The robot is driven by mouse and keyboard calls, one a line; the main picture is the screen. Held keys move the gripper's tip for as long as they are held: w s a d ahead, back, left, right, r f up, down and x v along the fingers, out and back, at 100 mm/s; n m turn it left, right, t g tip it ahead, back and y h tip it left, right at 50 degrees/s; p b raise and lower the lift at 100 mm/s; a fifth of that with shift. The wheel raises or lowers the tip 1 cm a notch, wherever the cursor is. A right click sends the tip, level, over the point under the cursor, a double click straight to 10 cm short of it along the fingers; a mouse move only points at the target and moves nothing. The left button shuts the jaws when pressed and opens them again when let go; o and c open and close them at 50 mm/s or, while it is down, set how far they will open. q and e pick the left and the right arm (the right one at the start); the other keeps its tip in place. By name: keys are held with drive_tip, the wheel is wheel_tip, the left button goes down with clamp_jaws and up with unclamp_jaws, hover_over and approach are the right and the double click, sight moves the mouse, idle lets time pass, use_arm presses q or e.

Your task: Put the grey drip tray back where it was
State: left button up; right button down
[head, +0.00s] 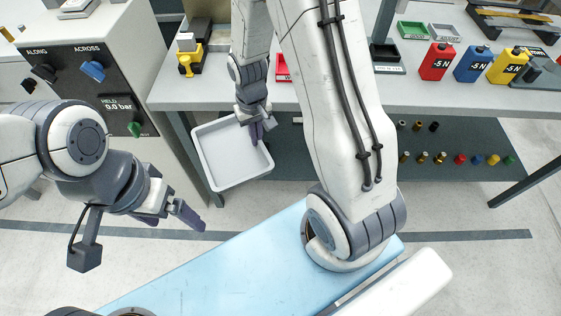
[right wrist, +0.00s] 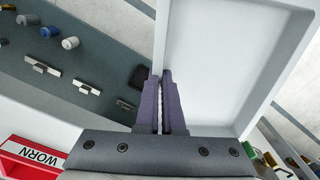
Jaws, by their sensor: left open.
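The grey drip tray (head: 222,160) is in the air in front of the bench, between the control cabinet and the lower shelf. It looks empty. My right gripper (head: 256,138) is at its right rear edge, shut on the tray's wall. In the right wrist view the purple fingers (right wrist: 163,95) pinch the wall from both sides, and the tray floor (right wrist: 210,60) lies to the right of them. My left gripper (head: 185,217) is open and empty, in front of the cabinet, apart from the tray. My right arm hides part of the bench.
The bench (head: 455,95) holds red, blue and yellow bottles, a green bin (head: 412,30) and a yellow device (head: 190,58). The lower shelf (head: 440,140) carries several small fittings. The control cabinet (head: 100,75) with knobs stands at the left. A red bin marked WORN shows in the right wrist view (right wrist: 35,160).

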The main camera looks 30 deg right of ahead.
drive_tip(key=w+d+f+m+b, duration=0.1)
drive_tip(key=d+f+m+b, duration=0.6)
drive_tip(key=f+b, duration=0.65)
drive_tip(key=w+d+f+m+b, duration=0.1)
drive_tip(key=d+f+m+b, duration=0.3)
drive_tip(key=f+m+b, duration=0.75)
drive_tip(key=w+d+f+m+b, duration=0.1)
drive_tip(key=d+f+m+b, duration=0.45)
drive_tip(key=f+b, duration=0.95)
drive_tip(key=shift+n, duration=0.3)
drive_tip(key=w+d+f+b, duration=0.1)
drive_tip(key=w+d+f, duration=0.3)
drive_tip(key=w+d+f+b, duration=0.1)
drive_tip(key=w+d+f, duration=0.3)
drive_tip(key=shift+f, duration=0.4)
drive_tip(key=shift+f+b, duration=0.1)
drive_tip(key=shift+b, duration=0.2)
wheel_tip(320, 180, down, 4)
drive_tip(key=shift+b, duration=1.1)
drive_tip(key=c, duration=1)
unclamp_jaws()
drive_tip(key=shift+c, duration=0.2)
